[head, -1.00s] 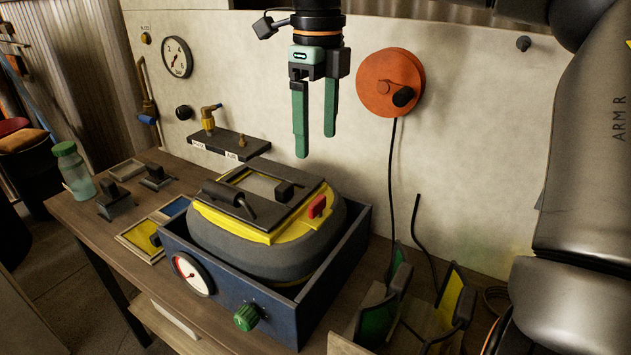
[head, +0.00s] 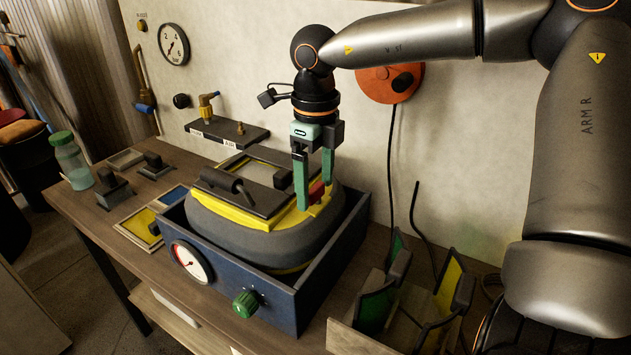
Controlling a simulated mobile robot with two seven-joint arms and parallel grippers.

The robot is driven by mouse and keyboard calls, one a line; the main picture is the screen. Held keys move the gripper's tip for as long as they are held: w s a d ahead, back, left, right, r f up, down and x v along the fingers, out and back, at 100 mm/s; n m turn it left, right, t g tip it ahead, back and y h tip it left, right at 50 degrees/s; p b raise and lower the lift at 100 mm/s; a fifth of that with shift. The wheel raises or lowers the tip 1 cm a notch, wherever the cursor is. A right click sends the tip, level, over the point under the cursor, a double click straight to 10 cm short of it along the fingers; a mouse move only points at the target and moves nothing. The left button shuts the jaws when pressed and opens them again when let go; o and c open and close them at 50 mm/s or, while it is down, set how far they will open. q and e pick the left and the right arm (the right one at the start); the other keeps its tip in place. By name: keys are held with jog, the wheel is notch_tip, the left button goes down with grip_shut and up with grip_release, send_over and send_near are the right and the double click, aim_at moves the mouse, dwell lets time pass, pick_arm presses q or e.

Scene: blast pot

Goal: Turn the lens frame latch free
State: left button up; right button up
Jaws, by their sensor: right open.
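The lens frame (head: 245,202) is a yellow and dark frame on top of a grey helmet (head: 232,234), which sits in a blue open box. The red latch (head: 316,191) is at the right side of the frame. My right gripper (head: 315,196) points down with its green fingers open, one on each side of the latch as seen here. The near finger partly covers the latch, and I cannot tell whether either finger touches it. My left gripper is not in view.
The blue box (head: 310,298) has a dial (head: 190,261) and a green knob (head: 246,303) at its front. A rack with coloured panes (head: 379,309) stands at right. An orange disc (head: 372,88) hangs on the wall.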

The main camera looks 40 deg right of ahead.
grip_shut()
dwell(0.7)
jog(key=shift+n, duration=0.4)
jog(key=n, duration=0.3)
jog(key=shift+s+d+n, duration=0.1)
jog(key=shift+s+n, duration=0.05)
jog(key=shift+n, duration=0.25)
jog(key=n, duration=0.4)
jog(key=shift+s+d+n, duration=0.1)
jog(key=shift+n, duration=0.2)
jog(key=n, duration=0.4)
jog(key=shift+d, duration=0.15)
jog(key=n+p, duration=0.1)
jog(key=n, duration=0.3)
jog(key=shift+d+n, duration=0.15)
jog(key=shift+n, duration=0.15)
